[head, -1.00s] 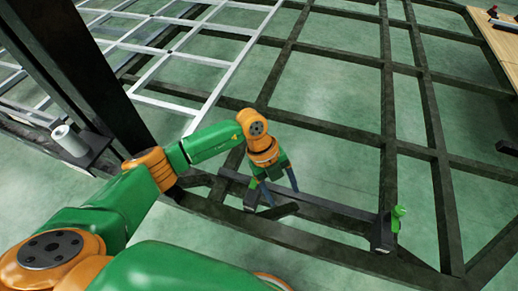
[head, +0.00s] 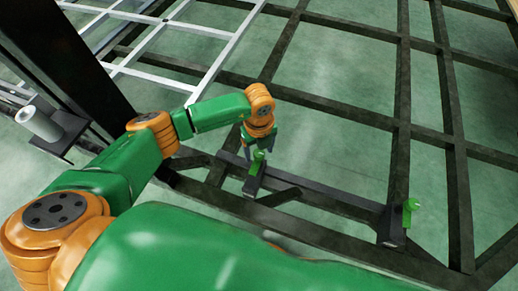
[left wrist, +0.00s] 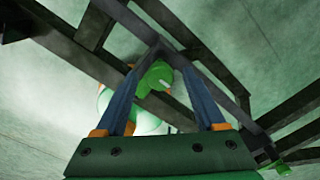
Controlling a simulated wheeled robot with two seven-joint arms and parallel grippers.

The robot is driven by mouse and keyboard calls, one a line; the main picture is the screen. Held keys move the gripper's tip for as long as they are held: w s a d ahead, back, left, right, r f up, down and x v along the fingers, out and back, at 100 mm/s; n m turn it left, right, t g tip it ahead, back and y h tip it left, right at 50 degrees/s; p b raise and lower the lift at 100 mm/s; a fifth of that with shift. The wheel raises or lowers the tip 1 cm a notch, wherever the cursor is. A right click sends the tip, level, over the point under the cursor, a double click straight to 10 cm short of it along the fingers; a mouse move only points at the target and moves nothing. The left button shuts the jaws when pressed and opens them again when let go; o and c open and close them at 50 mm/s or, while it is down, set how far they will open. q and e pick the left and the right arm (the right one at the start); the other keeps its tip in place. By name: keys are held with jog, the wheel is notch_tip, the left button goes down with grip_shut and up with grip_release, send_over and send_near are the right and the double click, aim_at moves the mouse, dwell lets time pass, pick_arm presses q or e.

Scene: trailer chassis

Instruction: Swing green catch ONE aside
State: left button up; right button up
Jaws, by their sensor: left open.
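One green catch (head: 257,160) stands on a dark bracket at the near chassis rail, below my left gripper (head: 260,146). In the left wrist view a green catch (left wrist: 158,76) shows in the gap between the two blue fingers. My left gripper is open; whether a finger touches the catch I cannot tell. A second green catch (head: 411,205) stands upright on a dark block at the right end of the rail, away from the gripper. I cannot read which catch is number one. My right gripper is not in view.
The dark chassis frame (head: 330,108) spreads out with open gaps over a green floor. A pale grey lattice (head: 165,75) lies at the upper left. A thick dark post (head: 75,60) and a white cylinder (head: 38,124) on a small shelf stand at the left.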

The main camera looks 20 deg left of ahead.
pick_arm(q)
grip_shut()
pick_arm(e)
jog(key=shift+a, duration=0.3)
